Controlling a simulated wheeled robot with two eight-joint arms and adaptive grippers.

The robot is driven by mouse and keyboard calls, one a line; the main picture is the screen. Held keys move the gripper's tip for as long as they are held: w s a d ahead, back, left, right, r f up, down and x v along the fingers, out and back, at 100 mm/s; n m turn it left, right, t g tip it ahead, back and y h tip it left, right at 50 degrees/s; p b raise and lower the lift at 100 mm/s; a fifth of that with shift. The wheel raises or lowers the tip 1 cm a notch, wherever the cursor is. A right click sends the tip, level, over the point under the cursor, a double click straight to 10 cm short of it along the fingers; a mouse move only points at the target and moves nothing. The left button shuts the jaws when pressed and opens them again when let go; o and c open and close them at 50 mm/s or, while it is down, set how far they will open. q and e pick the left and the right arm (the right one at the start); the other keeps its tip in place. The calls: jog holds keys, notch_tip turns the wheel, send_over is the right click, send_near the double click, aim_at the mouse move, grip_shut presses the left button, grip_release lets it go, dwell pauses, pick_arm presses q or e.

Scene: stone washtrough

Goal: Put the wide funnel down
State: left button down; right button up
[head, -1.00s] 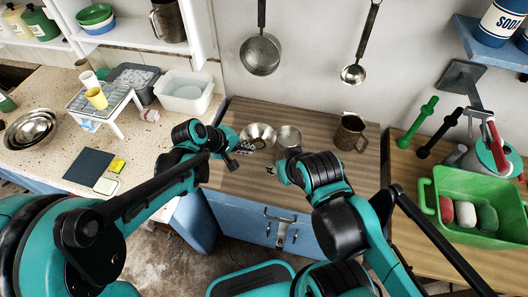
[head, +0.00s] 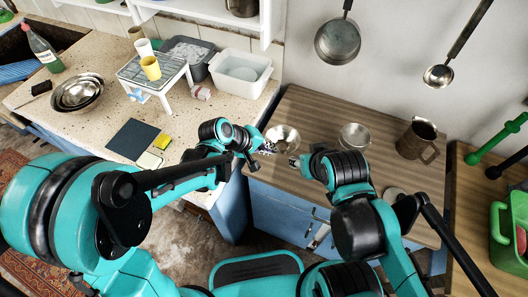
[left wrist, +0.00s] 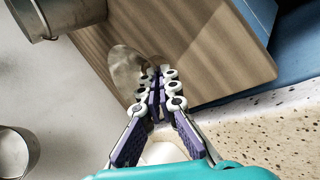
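The wide funnel (head: 283,137) is a shallow metal cone near the left edge of the wooden worktop (head: 330,105). My left gripper (head: 266,149) is at its near left rim. In the left wrist view my left gripper (left wrist: 158,82) has its fingers close together on the edge of the metal funnel (left wrist: 124,66). I cannot tell whether the funnel touches the worktop. My right gripper (head: 296,161) is just in front and to the right of the funnel; its fingers are too small and partly hidden to read.
A metal cup (head: 355,136) and a brown metal jug (head: 417,140) stand right of the funnel. The speckled counter (head: 95,125) to the left holds nested bowls (head: 78,93), a white rack (head: 155,72) and a dark mat (head: 133,139). Bare worktop lies behind the funnel.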

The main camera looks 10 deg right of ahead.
pick_arm(q)
notch_tip(320, 180, down, 3)
jog(key=shift+d+b, duration=0.1)
jog(key=shift+b, duration=0.7)
jog(key=shift+w, duration=0.2)
jog(key=shift+s+r, duration=0.1)
jog(key=shift+s, duration=0.05)
jog(key=c, duration=2.2)
grip_release()
jog(key=shift+f, duration=0.2)
jog(key=o, duration=0.5)
pick_arm(e)
jog(key=shift+w+f, duration=0.25)
jog(key=shift+f, duration=0.35)
jog(key=shift+w+f, duration=0.2)
jog(key=shift+f, duration=0.4)
pick_arm(q)
jog(key=shift+r, duration=0.15)
pick_arm(e)
jog(key=shift+r, duration=0.1)
